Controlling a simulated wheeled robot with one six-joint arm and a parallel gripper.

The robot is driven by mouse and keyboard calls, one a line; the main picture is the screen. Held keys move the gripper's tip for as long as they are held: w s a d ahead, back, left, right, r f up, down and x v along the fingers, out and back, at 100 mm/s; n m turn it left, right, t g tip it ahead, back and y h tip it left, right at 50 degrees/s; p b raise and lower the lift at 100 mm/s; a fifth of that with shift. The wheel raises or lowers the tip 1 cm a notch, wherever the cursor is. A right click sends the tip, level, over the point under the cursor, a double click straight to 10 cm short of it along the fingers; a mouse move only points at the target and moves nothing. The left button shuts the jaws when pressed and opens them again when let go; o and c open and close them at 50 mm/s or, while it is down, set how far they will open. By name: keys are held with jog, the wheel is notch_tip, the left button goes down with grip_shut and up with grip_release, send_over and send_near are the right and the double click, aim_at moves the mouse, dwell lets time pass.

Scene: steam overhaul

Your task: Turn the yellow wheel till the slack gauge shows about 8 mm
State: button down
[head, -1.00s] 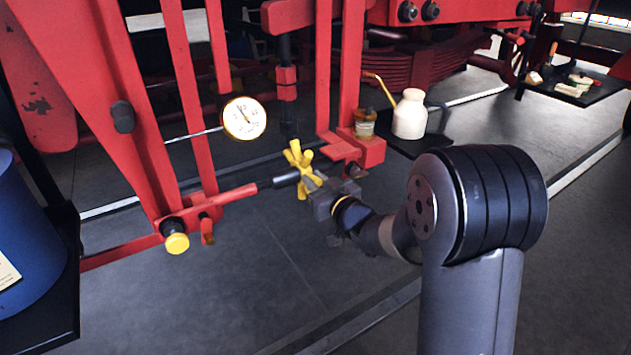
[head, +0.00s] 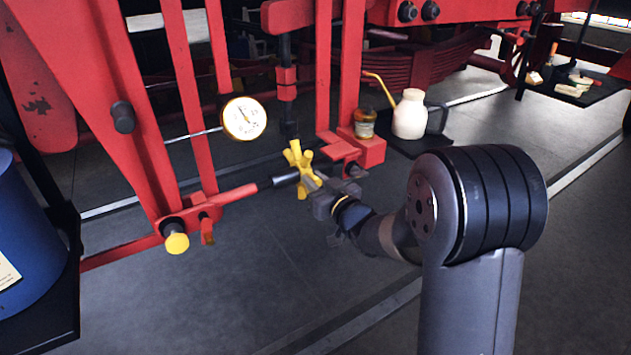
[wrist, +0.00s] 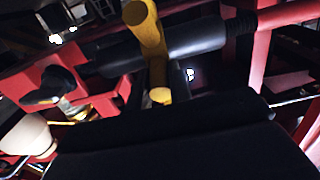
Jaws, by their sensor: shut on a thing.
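The yellow wheel (head: 300,169), with stubby spokes, sits on a black and red horizontal rod (head: 262,186) in the middle of the head view. My gripper (head: 318,186) is shut on the wheel from the right side. In the wrist view, yellow spokes of the wheel (wrist: 150,40) rise just beyond the dark gripper body, which hides the grip itself. The slack gauge (head: 244,118) is a round white dial with a brass rim, left of and above the wheel. Its needle points up and slightly left; the numbers are too small to read.
Red frame bars (head: 196,100) stand left of and behind the wheel. A yellow-capped knob (head: 176,243) is at lower left. A blue drum (head: 30,240) is at far left. The floor in front is clear.

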jog(key=shift+f, duration=0.1)
jog(key=shift+f+b, duration=0.35)
jog(key=shift+b, duration=0.15)
jog(key=shift+s+f, duration=0.1)
jog(key=shift+f, duration=0.05)
jog(key=shift+f+b, duration=0.55)
jog(key=shift+b, duration=0.1)
jog(key=shift+f+b, duration=0.2)
jog(key=shift+b, duration=0.3)
jog(key=c, duration=1.2)
grip_release()
jog(key=shift+r, duration=0.2)
jog(key=shift+c, duration=0.2)
